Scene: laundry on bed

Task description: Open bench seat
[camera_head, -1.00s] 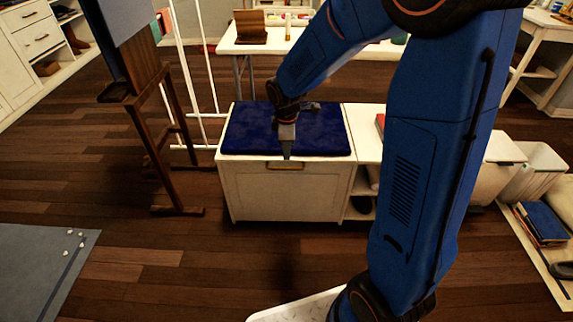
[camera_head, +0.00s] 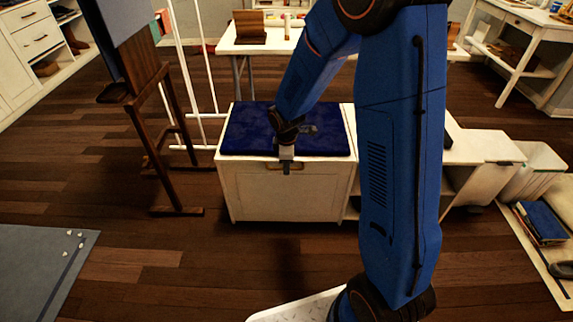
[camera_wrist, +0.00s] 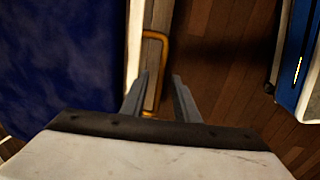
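The bench (camera_head: 290,192) is a white box with a dark blue cushion (camera_head: 245,132) on its seat, and the seat is down. A brass handle (camera_head: 307,165) is on its front face near the top edge. My gripper (camera_head: 286,170) is at the front edge of the seat, by the handle. In the wrist view my gripper (camera_wrist: 160,78) has its two fingers apart. The handle (camera_wrist: 162,50) shows there beyond and beside the left finger, with part of it between the fingers. I cannot tell whether a finger touches it.
A dark wooden easel (camera_head: 165,120) stands left of the bench. A white shelf unit (camera_head: 470,150) adjoins its right side. A white table (camera_head: 250,48) is behind. The wooden floor (camera_head: 180,255) in front is clear, with a grey rug (camera_head: 40,265) at left.

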